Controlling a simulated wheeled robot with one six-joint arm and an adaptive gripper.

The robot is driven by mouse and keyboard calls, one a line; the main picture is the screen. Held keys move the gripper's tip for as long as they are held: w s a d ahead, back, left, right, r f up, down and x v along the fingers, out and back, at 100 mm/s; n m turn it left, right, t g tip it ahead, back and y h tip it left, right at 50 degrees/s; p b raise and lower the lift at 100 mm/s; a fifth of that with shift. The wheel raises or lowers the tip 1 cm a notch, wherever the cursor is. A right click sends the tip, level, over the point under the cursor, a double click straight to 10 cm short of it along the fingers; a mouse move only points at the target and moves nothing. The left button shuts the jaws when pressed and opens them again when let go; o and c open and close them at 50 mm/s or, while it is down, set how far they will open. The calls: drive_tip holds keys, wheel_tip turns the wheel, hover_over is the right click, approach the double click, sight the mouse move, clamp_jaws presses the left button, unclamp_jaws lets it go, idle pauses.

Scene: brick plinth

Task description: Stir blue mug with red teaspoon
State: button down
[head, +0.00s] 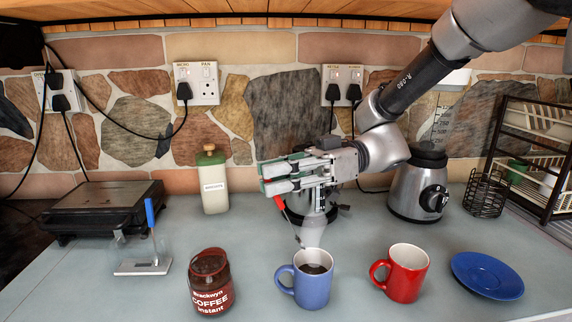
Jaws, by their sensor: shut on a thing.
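The blue mug (312,291) stands upright on the worktop at the front centre, its handle to the left, with something dark inside. My gripper (267,178) is above and behind the mug, slightly to its left, with its fingers pointing left. It is shut on the red teaspoon (280,203). The spoon's red handle shows below the fingers, and its thin metal part slants down and right to just above the mug's back rim. Whether the tip is inside the rim I cannot tell. The spoon's upper end is hidden by the fingers.
A coffee jar (211,287) stands left of the mug, a red mug (407,277) and blue saucer (487,276) right. Behind are a biscuit jar (213,190), a blender base (416,196), a grill (104,205) and a small stand (143,266). A dish rack (535,165) is far right.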

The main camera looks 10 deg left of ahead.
drive_tip(key=shift+s+a+f, duration=0.15)
drive_tip(key=shift+a+f, duration=0.35)
drive_tip(key=shift+f, duration=0.15)
hover_over(294, 259)
drive_tip(key=shift+s+f, duration=0.1)
drive_tip(key=shift+f, duration=4.4)
